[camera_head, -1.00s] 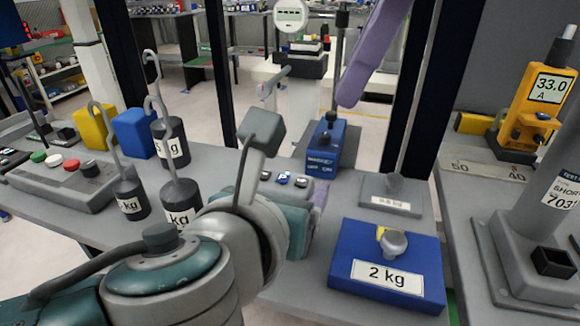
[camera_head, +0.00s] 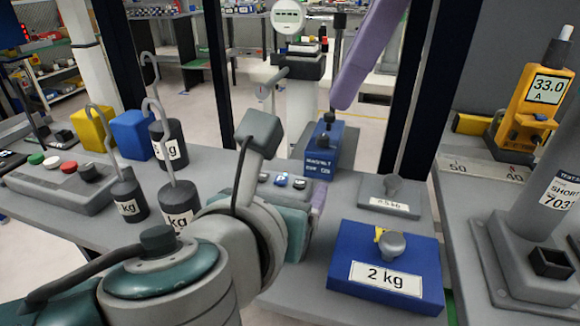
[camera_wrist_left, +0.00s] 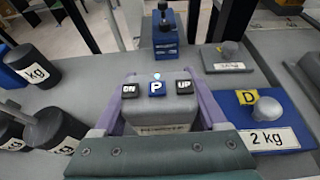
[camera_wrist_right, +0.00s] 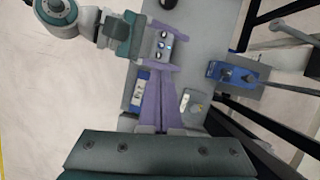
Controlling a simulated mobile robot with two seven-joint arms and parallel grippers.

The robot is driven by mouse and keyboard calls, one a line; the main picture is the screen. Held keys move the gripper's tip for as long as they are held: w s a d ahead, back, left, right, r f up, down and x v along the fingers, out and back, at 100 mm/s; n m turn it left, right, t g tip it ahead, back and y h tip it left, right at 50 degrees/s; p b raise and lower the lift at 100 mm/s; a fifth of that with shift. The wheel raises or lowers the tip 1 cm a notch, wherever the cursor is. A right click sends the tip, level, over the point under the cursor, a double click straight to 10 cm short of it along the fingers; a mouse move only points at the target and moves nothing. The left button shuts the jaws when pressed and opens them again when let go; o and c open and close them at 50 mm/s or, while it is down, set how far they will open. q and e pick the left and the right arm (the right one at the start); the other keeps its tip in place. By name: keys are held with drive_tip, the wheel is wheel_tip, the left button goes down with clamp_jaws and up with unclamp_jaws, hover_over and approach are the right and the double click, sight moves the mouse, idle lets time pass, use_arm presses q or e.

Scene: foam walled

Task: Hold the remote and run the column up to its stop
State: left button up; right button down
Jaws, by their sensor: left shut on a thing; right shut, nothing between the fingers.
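My left gripper (camera_head: 298,195) comes in from the left and is shut on a grey remote (camera_wrist_left: 160,118), held above the bench. In the left wrist view its purple fingers flank the remote. The remote is partly hidden behind my arm in the head view. My right gripper (camera_head: 342,103) reaches down from the top, purple fingers shut and empty, near a blue unit labelled MAGNET (camera_head: 322,166). I cannot tell for sure which post is the column.
A blue 2 kg block (camera_head: 345,250) and a grey small weight plate (camera_head: 405,207) lie right of the remote. Several black hooked weights (camera_head: 178,203) stand left. A button box (camera_head: 70,190) is at far left, a yellow meter (camera_head: 530,118) at right. Dark upright posts flank the bench.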

sight(300, 184)
drive_tip(key=shift+w+a+r+n+t+y, duration=0.1)
drive_tip(key=shift+a+r+n+t+y, duration=0.2)
drive_tip(key=shift+a+n+t+y, duration=0.35)
drive_tip(key=shift+s+a+r+n+t+y, duration=0.15)
drive_tip(key=shift+r+n+t+y, duration=0.3)
drive_tip(key=shift+t, duration=0.5)
drive_tip(key=shift+w+a+r+n+t+y, duration=0.2)
drive_tip(key=shift+a+n+t+y, duration=0.35)
drive_tip(key=shift+t, duration=0.25)
wheel_tip(300, 184, down, 9)
idle(1.0)
drive_tip(key=shift+f, duration=0.4)
